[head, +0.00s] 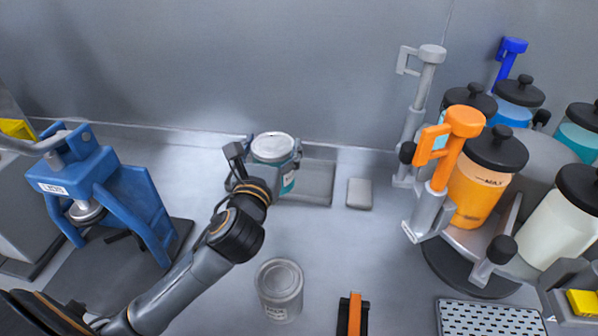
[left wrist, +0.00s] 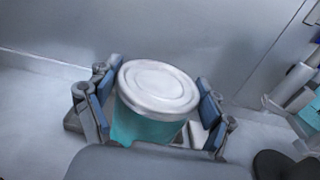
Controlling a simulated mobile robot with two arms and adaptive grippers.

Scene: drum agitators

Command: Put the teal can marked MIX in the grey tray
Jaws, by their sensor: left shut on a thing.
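The teal can (head: 288,181) has a pale metal lid and stands upright between the fingers of my left gripper (head: 264,163), at the back of the bench. My left gripper is shut on it. In the left wrist view the teal can (left wrist: 150,125) sits between both finger pads (left wrist: 158,105). The grey tray (head: 318,182) lies flat behind and to the right of the can, partly hidden by it. I cannot tell whether the can touches the tray floor. The can's marking is too small to read. My right gripper is not in view.
A grey can (head: 280,290) stands in front of the tray. A small grey block (head: 359,193) lies right of it. A blue press (head: 105,185) stands at left. An orange-handled dispenser (head: 445,165) and a carousel of jars (head: 478,190) fill the right.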

